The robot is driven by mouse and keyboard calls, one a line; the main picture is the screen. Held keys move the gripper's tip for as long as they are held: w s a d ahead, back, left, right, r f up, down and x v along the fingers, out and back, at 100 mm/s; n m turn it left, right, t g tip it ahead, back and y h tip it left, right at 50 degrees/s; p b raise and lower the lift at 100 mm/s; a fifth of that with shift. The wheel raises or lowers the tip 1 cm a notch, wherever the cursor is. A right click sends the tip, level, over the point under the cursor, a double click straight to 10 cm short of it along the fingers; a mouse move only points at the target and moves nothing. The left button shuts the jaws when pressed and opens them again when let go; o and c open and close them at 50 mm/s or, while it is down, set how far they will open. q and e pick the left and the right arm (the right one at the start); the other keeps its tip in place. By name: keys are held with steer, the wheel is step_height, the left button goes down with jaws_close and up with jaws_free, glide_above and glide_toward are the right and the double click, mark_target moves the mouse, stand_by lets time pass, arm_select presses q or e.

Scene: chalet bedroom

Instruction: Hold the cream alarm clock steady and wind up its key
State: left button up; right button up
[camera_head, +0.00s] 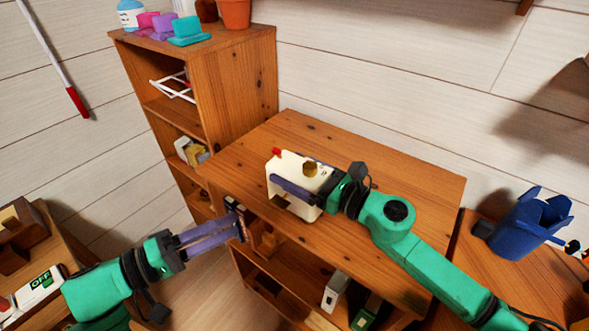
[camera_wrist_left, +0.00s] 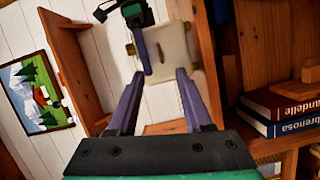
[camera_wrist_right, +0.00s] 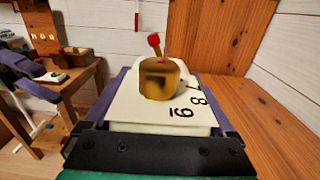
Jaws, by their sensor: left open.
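The cream alarm clock (camera_head: 283,167) is at the left part of the wooden table; I cannot tell if it touches the top. My right gripper (camera_head: 300,190) is shut on the clock, one purple finger along each side.
The table top (camera_head: 400,180) is bare right of the clock. A tall shelf (camera_head: 235,80) stands behind left, with a plant pot (camera_head: 235,13) on top. Books (camera_wrist_left: 275,110) sit in a shelf beside my left gripper. A blue bin (camera_head: 525,225) is at right.

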steer(key=c, duration=1)
arm_select(q)
steer(key=o, duration=0.5)
steer(key=m+t+y, duration=0.4)
steer(key=m+t, duration=0.1)
steer(key=m, duration=0.7)
glide_toward(275, 206)
steer(key=x, duration=0.8)
steer(key=shift+w+d, duration=0.25)
steer(key=shift+w, duration=0.05)
jaws_close()
